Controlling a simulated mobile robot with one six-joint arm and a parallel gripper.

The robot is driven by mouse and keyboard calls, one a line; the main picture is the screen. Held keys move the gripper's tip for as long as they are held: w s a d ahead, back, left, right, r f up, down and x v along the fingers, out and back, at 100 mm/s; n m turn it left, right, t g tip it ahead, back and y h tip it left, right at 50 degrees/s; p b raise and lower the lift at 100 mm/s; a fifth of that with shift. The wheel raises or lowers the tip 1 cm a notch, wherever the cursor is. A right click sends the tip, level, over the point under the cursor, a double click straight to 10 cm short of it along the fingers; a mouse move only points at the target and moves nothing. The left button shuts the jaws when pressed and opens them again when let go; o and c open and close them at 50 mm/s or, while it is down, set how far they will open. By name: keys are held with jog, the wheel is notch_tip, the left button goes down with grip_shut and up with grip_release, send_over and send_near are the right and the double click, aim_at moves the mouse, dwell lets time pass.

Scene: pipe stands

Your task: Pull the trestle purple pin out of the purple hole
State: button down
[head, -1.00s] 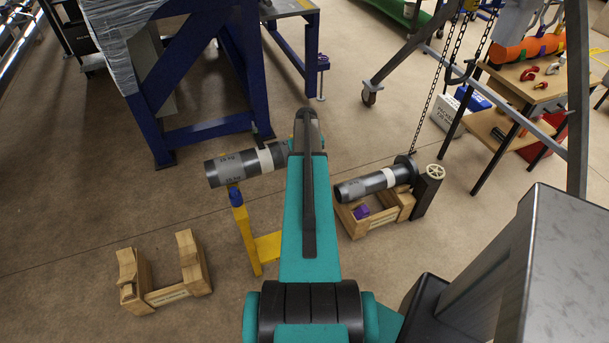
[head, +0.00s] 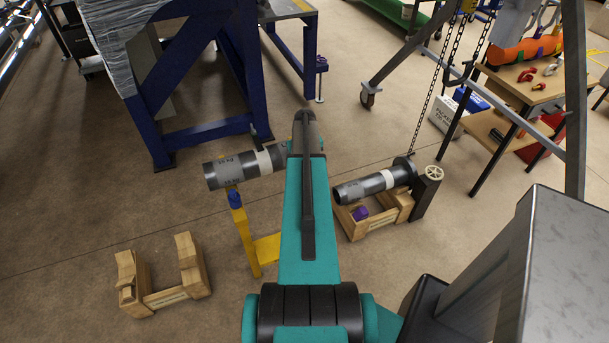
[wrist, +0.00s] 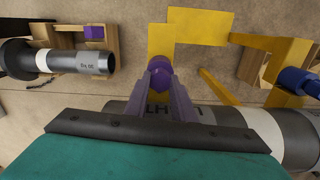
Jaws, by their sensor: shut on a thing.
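The purple pin (wrist: 160,72) shows its rounded purple end in the wrist view, between the fingertips of my gripper (wrist: 164,84). My gripper is shut on it. Behind the pin is the yellow trestle (wrist: 200,30), which also shows left of my arm in the head view (head: 244,236). The purple hole is hidden, so I cannot tell how deep the pin sits. In the head view my arm covers the gripper and the pin. A dark grey pipe (head: 228,170) with a pale band lies on the trestle, and it shows close below the fingers in the wrist view (wrist: 290,135).
A second dark pipe (head: 365,187) rests on a wooden cradle (head: 384,218) at right, with a purple block (head: 361,213) in it. An empty wooden cradle (head: 165,297) stands at left. A blue stand (head: 205,130) is behind. A chain (head: 436,90) hangs at right.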

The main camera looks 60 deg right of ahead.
jog(key=shift+r, duration=0.7)
dwell(0.5)
jog(key=shift+r+p, duration=1.5)
jog(key=shift+r, duration=1.5)
